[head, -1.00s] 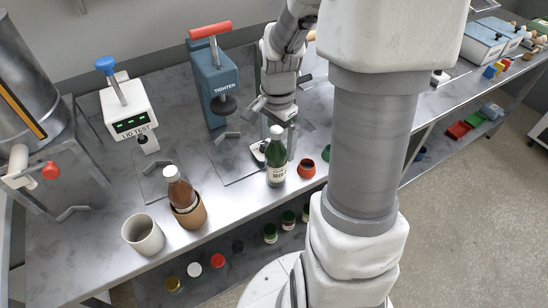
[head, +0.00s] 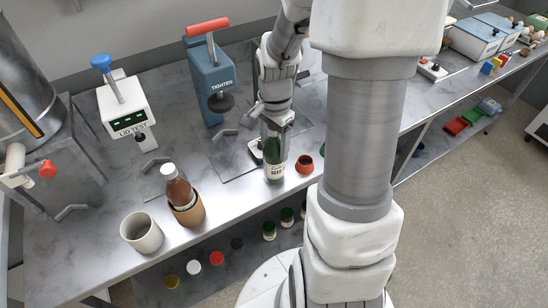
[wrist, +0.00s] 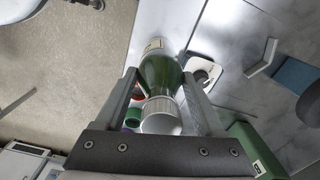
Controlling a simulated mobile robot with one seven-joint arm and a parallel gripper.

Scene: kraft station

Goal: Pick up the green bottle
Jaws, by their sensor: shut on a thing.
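The green bottle (head: 275,164) stands upright on the metal bench, near its front edge. It has a pale label, and its top is hidden by my gripper in the head view. My gripper (head: 276,127) is above and around the bottle's upper part. In the wrist view, the bottle (wrist: 158,72) with its white ribbed cap (wrist: 161,117) lies between the two fingers of my gripper (wrist: 160,92), which are shut on it. I cannot tell any gap between the bottle's base and the bench.
A small red pot (head: 305,165) stands just right of the bottle. A brown bottle (head: 177,186) in a tan holder and a grey cup (head: 142,232) stand to the left. Behind are the blue TIGHTEN press (head: 210,80) and the LID TEST device (head: 127,112). Several jars sit on the lower shelf.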

